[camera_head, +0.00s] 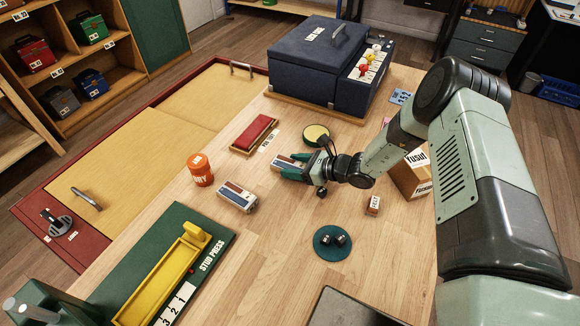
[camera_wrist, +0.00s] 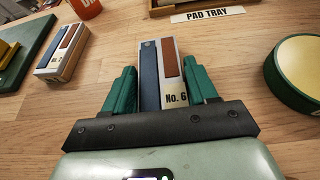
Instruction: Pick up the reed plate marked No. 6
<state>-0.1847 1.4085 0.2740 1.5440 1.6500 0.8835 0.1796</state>
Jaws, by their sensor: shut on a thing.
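The reed plate marked No. 6 (camera_wrist: 168,75) is a grey block with a blue strip and a brown strip, its label facing my wrist. My gripper (camera_wrist: 160,88) is shut on it, with one green finger on each long side. In the head view my gripper (camera_head: 296,168) is over the middle of the table, and the plate (camera_head: 281,163) shows partly between the fingers. I cannot tell whether the plate touches the table. A similar reed plate (camera_head: 237,196) lies apart on the table to the left; it also shows in the wrist view (camera_wrist: 62,52).
An orange tin (camera_head: 200,170) stands left. The red pad tray (camera_head: 255,134) and a round green-rimmed cream pad (camera_head: 316,135) are behind. A small box (camera_head: 373,205) and a dark green disc (camera_head: 331,243) are nearer. The green stud press (camera_head: 210,246) is front left. A blue case (camera_head: 312,62) stands at the back.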

